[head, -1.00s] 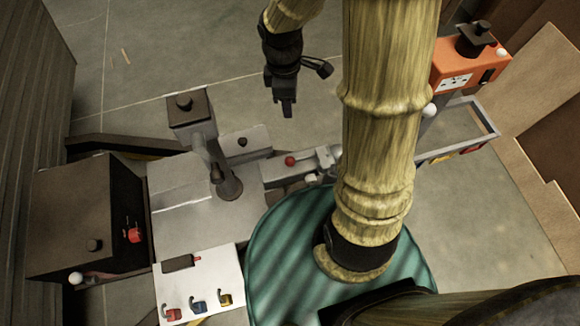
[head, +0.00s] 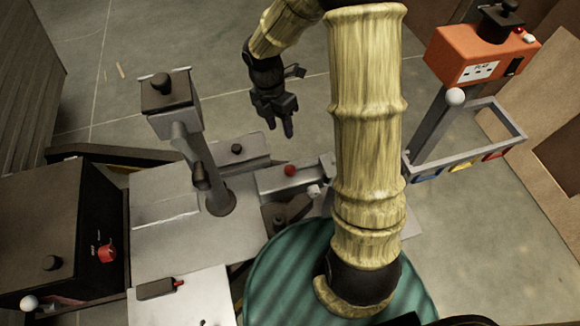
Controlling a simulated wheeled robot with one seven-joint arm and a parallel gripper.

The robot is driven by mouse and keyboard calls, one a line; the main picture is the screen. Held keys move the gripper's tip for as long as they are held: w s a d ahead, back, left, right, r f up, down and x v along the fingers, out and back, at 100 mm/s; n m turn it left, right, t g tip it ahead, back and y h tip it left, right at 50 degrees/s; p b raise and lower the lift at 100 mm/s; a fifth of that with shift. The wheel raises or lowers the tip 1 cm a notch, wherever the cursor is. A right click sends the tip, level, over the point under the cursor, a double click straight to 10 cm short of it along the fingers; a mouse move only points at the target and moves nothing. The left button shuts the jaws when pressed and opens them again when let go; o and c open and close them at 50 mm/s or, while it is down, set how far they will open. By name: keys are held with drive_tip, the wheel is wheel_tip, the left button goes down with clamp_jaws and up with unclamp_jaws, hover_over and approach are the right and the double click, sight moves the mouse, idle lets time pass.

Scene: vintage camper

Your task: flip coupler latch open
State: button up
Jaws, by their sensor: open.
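My gripper (head: 280,129) points downward in the head view, with its two dark fingers apart and nothing between them. Below it is a grey metal bar (head: 272,182) with a small red knob (head: 290,170) on top, which looks like the coupler. A small pale block (head: 314,190) sits beside the bar. I cannot tell for sure which part is the latch or how it stands. My gripper appears above and behind the red knob, apart from it. My own arm hides what lies to the right of the bar.
A grey post with a dark-knobbed box (head: 168,90) rises to the left of the bar. A dark box with a red switch (head: 70,225) stands at far left. An orange socket box (head: 478,52) stands on a post at right, above an open frame (head: 497,118).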

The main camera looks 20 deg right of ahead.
sight(290, 166)
drive_tip(key=s+f+b, duration=0.1)
drive_tip(key=f+b, duration=0.1)
drive_tip(key=f, duration=0.3)
drive_tip(key=s+d+f+b, duration=0.1)
drive_tip(key=f+b, duration=0.2)
drive_tip(key=f, duration=0.3)
drive_tip(key=d+f+b, duration=0.1)
drive_tip(key=f+b, duration=0.2)
drive_tip(key=f, duration=0.3)
drive_tip(key=shift+s+f, duration=0.1)
drive_tip(key=shift+s, duration=0.3)
clamp_jaws()
